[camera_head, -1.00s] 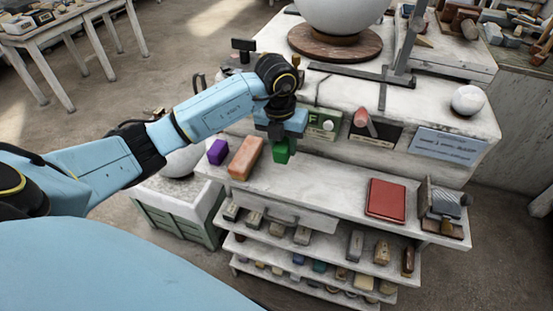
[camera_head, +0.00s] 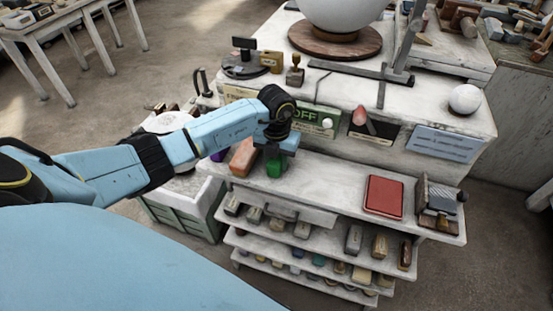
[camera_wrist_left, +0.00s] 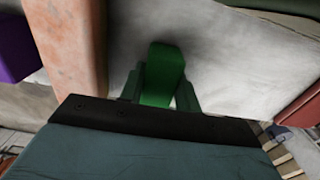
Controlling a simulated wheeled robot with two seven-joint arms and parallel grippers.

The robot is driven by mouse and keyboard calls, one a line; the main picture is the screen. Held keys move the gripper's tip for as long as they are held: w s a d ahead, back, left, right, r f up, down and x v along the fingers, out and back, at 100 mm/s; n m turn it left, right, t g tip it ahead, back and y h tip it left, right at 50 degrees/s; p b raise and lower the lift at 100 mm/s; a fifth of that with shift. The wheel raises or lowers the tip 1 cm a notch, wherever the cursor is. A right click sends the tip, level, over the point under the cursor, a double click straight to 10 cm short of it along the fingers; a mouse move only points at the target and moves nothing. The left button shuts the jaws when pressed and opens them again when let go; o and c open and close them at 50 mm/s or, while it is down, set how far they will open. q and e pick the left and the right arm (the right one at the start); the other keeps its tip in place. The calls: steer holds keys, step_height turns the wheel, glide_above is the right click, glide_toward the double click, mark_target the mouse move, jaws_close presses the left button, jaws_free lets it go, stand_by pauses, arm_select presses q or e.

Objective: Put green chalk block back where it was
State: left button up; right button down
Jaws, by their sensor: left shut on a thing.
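The green chalk block (camera_head: 275,167) is at the upper shelf, just right of the orange-brown block. My left gripper (camera_head: 277,157) is shut on it from above. In the left wrist view the green block (camera_wrist_left: 163,72) sits between the two fingers, over the pale shelf surface. Whether its lower end touches the shelf I cannot tell. The orange-brown block (camera_head: 243,157) stands close on the left, apart from the green one; it also shows in the left wrist view (camera_wrist_left: 72,45). My right gripper is not in view.
A purple block (camera_wrist_left: 15,48) lies left of the orange-brown block, mostly hidden by my arm in the head view. A red book-like slab (camera_head: 384,196) lies to the right on the shelf (camera_head: 325,185), with bare shelf between. A sign reading OFF (camera_head: 315,119) stands behind.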

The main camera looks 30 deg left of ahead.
arm_select(q)
steer(key=o, duration=1)
steer(key=shift+o, duration=0.2)
step_height(320, 180, up, 12)
